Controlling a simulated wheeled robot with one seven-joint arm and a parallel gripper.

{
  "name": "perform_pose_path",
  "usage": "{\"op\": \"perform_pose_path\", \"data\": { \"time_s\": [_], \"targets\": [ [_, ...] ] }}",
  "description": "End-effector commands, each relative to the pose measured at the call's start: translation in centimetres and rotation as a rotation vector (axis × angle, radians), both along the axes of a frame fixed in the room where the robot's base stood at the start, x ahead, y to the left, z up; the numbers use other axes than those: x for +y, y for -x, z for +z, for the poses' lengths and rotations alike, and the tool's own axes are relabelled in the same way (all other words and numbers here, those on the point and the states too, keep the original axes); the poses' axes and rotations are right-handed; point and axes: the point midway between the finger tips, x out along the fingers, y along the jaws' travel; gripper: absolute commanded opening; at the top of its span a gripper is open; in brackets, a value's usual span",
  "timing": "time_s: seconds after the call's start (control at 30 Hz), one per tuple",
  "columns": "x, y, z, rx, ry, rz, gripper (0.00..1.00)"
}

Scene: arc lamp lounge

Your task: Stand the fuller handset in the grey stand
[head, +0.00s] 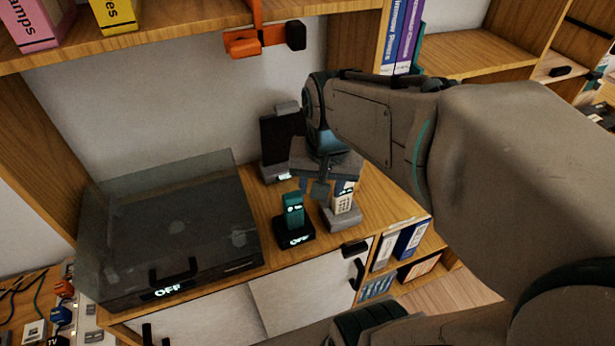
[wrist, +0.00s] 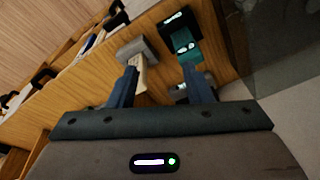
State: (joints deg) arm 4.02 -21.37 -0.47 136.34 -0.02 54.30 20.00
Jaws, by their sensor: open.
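A cream handset (head: 343,203) stands upright in the grey stand (head: 341,221) on the cabinet top. My gripper (head: 333,190) is open just above and behind the cream handset. In the wrist view, my fingers (wrist: 159,72) are apart. The cream handset (wrist: 140,78) shows by the left finger, partly hidden, with the grey stand (wrist: 132,50) beyond. The teal handset (wrist: 187,48) is near the right finger.
A smoky clear-lidded box (head: 170,230) marked OFF fills the left of the cabinet top. A dark upright device (head: 278,145) stands behind the handsets. An orange bracket (head: 270,40) hangs from the shelf above. Binders (head: 411,240) stand on a lower shelf at right.

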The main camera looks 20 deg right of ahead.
Motion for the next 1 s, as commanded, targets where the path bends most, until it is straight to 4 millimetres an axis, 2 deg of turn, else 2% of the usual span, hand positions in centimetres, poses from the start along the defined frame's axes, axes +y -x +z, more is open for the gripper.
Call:
{"op": "perform_pose_path", "data": {
  "time_s": [0.1, 0.3, 0.9, 0.97, 1.0],
  "targets": [
    [1.5, 2.1, -0.4, -0.038, 0.042, 0.226, 0.45],
    [2.1, 3.6, -0.9, -0.067, 0.08, 0.405, 0.45],
    [2.2, 3.6, -0.9, -0.067, 0.082, 0.415, 0.45],
    [2.1, 3.6, -0.9, -0.067, 0.082, 0.415, 0.36],
    [2.1, 3.6, -0.9, -0.067, 0.082, 0.415, 0.36]
  ]
}}
